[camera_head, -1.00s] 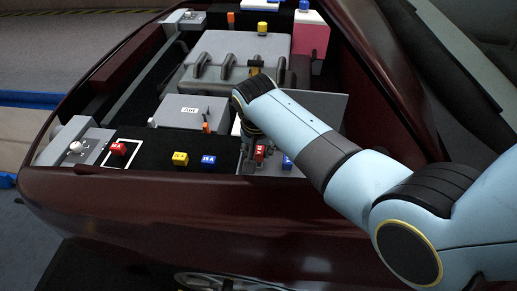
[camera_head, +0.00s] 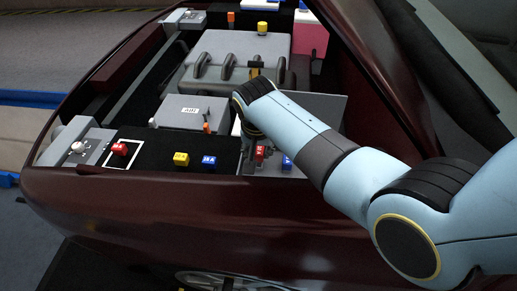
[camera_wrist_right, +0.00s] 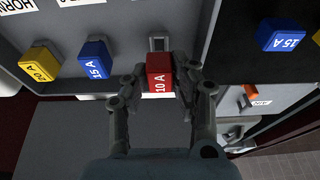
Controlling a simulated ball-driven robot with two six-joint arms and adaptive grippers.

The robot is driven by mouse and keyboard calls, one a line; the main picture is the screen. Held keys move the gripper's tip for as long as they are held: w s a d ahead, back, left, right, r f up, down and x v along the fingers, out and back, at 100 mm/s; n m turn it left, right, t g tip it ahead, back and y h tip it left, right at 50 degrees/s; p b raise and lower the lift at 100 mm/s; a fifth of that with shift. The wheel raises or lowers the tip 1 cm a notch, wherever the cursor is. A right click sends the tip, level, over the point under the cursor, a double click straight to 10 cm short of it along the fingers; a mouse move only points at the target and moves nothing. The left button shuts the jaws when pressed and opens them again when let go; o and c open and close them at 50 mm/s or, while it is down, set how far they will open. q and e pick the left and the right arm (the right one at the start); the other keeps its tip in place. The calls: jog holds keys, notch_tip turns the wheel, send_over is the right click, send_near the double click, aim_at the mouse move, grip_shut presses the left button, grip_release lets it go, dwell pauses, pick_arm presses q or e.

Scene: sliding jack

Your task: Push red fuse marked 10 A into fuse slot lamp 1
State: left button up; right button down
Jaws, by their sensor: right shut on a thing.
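The red fuse marked 10 A (camera_wrist_right: 159,74) is between the two fingers of my right gripper (camera_wrist_right: 161,82) in the right wrist view. The fingers are shut on its sides, and its 10 A face shows. A grey slot piece (camera_wrist_right: 157,44) shows just beyond the fuse on the grey fuse panel (camera_wrist_right: 125,22). I cannot tell whether the fuse touches it, and the slot's own label is not readable. In the head view the red fuse (camera_head: 261,154) shows below my right wrist, which partly hides the panel. My left gripper is not in view.
A blue 15 A fuse (camera_wrist_right: 95,61) and a yellow 20 A fuse (camera_wrist_right: 41,62) stand left of the held fuse on the panel. In the head view a yellow block (camera_head: 181,159), a blue block (camera_head: 208,161) and a red block (camera_head: 119,149) sit along the front ledge.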

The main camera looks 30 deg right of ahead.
jog(key=shift+s+b+x, duration=0.2)
jog(key=shift+b+x, duration=0.65)
jog(key=shift+x, duration=0.3)
jog(key=c, duration=1)
grip_release()
jog(key=shift+a+f, duration=0.1)
jog(key=shift+a, duration=0.05)
jog(key=v, duration=1.2)
jog(key=shift+s, duration=0.2)
jog(key=shift+a, duration=0.15)
